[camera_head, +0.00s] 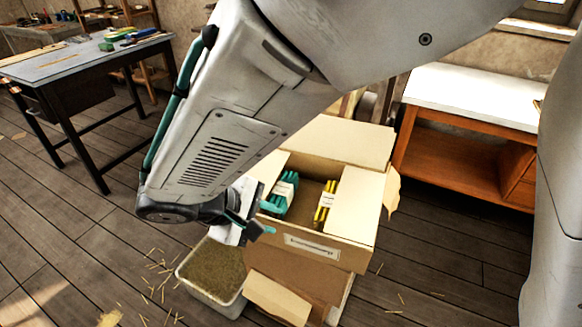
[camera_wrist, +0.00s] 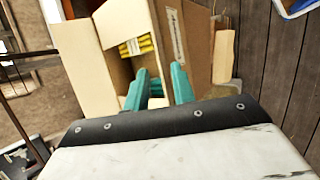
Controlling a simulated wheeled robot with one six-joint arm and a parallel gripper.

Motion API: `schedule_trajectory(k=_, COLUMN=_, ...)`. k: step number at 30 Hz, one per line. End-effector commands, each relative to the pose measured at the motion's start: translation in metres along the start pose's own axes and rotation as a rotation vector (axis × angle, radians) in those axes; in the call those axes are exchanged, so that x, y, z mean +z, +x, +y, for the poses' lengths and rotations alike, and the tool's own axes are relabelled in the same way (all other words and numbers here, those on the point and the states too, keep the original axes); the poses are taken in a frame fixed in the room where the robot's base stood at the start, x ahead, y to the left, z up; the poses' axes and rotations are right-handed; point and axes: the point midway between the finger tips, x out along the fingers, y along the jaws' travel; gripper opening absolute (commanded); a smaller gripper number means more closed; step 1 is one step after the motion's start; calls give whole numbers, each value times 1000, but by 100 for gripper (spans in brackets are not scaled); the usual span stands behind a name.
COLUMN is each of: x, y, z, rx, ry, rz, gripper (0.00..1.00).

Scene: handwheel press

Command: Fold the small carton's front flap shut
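An open cardboard carton (camera_head: 318,252) stands on the floor side of my arm, a label on its front wall. Its pale back flap (camera_head: 345,142) and right flap (camera_head: 355,205) stand out. Teal items (camera_head: 280,198) and yellow items (camera_head: 326,203) lie inside. A pale panel (camera_head: 278,298) hangs low in front; I cannot tell whether it is the front flap. My gripper (camera_head: 266,229) is near the carton's front left corner. In the wrist view its teal fingers (camera_wrist: 159,80) are apart, with the carton (camera_wrist: 192,45) just beyond and no object visibly held. My arm hides the carton's left side.
A straw-filled pale bin (camera_head: 212,277) stands on the floor left of the carton, with loose straw around. A workbench (camera_head: 85,62) with tools is at the far left. A white-topped wooden cabinet (camera_head: 470,95) is at the right. Bare floor lies front right.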

Motion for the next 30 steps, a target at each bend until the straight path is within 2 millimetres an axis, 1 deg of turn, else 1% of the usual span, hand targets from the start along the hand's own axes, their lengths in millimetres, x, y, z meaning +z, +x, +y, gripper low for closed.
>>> schedule_trajectory(k=6, x=2, y=37, z=0, rx=-3, ry=-1, rz=-6, gripper=25)
schedule_trajectory(k=9, x=2, y=51, z=0, rx=-3, ry=-1, rz=-5, gripper=25)
schedule_trajectory(k=12, x=1, y=62, z=0, rx=-3, ry=-1, rz=-4, gripper=25)
schedule_trajectory(k=16, x=1, y=68, z=0, rx=-3, ry=-2, rz=-2, gripper=25)
schedule_trajectory(k=23, x=1, y=69, z=0, rx=-4, ry=-1, rz=-1, gripper=25)
schedule_trajectory(k=24, x=1, y=69, z=0, rx=-4, ry=-1, rz=-1, gripper=20)
schedule_trajectory(k=26, x=1, y=69, z=0, rx=-4, ry=-1, rz=-1, gripper=3)
schedule_trajectory(k=27, x=1, y=69, z=0, rx=-4, ry=-1, rz=-1, gripper=0)
schedule_trajectory(k=30, x=1, y=69, z=0, rx=-4, ry=-1, rz=-1, gripper=0)
